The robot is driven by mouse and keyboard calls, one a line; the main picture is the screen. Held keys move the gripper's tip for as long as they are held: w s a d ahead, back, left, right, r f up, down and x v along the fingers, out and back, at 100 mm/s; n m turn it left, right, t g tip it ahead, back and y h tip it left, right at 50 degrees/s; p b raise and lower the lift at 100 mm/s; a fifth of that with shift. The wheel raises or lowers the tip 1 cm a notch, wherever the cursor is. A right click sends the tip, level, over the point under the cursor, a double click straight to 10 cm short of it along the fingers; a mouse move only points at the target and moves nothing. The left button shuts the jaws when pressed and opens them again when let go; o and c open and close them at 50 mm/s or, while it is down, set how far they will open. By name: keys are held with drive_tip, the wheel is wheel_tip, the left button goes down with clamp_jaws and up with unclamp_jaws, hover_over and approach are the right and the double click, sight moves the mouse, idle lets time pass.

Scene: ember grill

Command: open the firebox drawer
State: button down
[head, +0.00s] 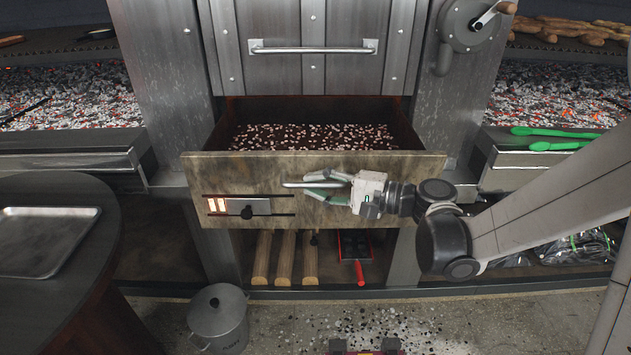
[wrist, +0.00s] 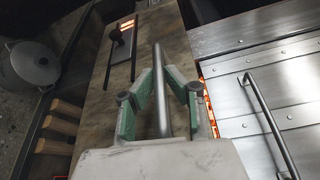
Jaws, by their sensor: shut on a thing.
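The firebox drawer (head: 290,224) is pulled out in the head view, with a brownish worn front and pale and dark coals (head: 310,137) inside. Its silver bar handle (head: 300,184) is on the front's middle. My gripper (head: 328,185) comes in from the right and is shut on this handle. In the wrist view the handle (wrist: 161,90) runs between the green fingers of my gripper (wrist: 160,78). A slotted vent with a dark knob (head: 247,211) and glowing openings is on the left of the drawer front.
A metal panel with a horizontal bar (head: 313,47) is above the drawer. Logs (head: 286,258) and a red-handled shovel (head: 358,262) lie below it. A lidded pot (head: 218,318) stands on the floor at front left, beside a dark round table (head: 100,250) with a tray (head: 45,240).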

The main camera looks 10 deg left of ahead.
drive_tip(key=c, duration=1.8)
unclamp_jaws()
drive_tip(key=shift+o, duration=0.2)
drive_tip(key=f+v, duration=0.1)
drive_tip(key=v, duration=1.1)
drive_tip(key=shift+r, duration=0.4)
drive_tip(key=s+d+r+n+t+h+p, duration=0.1)
drive_tip(key=s+d+r+n+h+p, duration=0.1)
drive_tip(key=s+d+r+h+p, duration=0.3)
drive_tip(key=s+d+r+n+t+h+p, duration=0.1)
drive_tip(key=s+d+r+n+h+p, duration=0.2)
drive_tip(key=s+d+h, duration=0.7)
wheel_tip(320, 180, up, 2)
drive_tip(key=s+h+p, duration=0.1)
drive_tip(key=p, duration=0.3)
drive_tip(key=shift+d+t, duration=0.35)
drive_tip(key=shift+t, duration=0.05)
